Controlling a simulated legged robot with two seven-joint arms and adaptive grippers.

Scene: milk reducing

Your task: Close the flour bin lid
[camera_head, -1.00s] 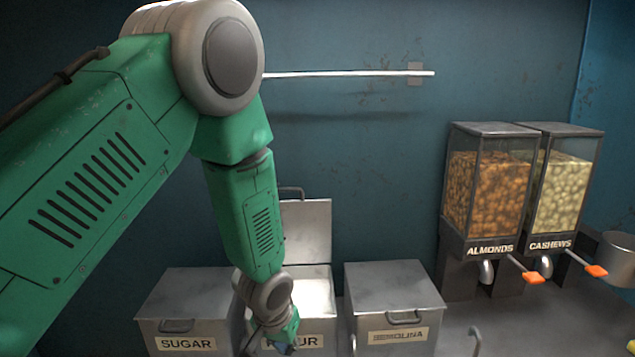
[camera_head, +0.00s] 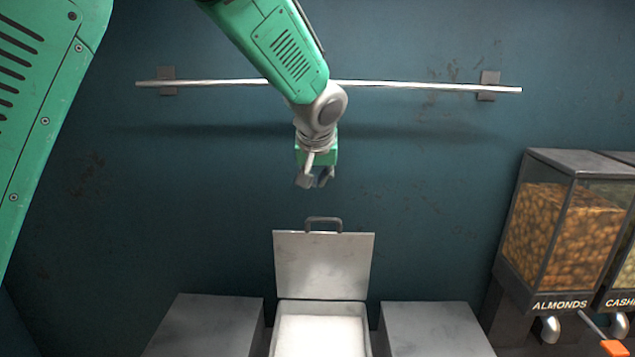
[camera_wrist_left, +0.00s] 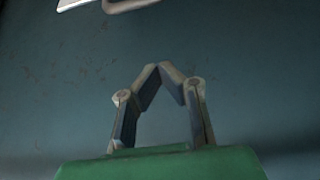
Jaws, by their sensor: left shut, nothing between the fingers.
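The flour bin (camera_head: 372,330) stands in the middle of the row, with white flour visible inside. Its lid (camera_head: 323,265) is open and stands upright at the back of the bin, with a dark handle (camera_head: 323,220) on its top edge. My left gripper (camera_head: 315,183) hangs above the lid handle, apart from it, with its fingers pointing down. In the left wrist view the fingertips (camera_wrist_left: 172,68) meet, with nothing held between them. Part of the lid and handle (camera_wrist_left: 125,4) shows at the top edge of that view. My right gripper is not seen.
A closed bin stands on the left (camera_head: 205,325) and another on the right (camera_head: 432,328) of the flour bin. A metal rail (camera_head: 420,87) runs along the blue wall behind my arm. An almond dispenser (camera_head: 565,230) stands at the right.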

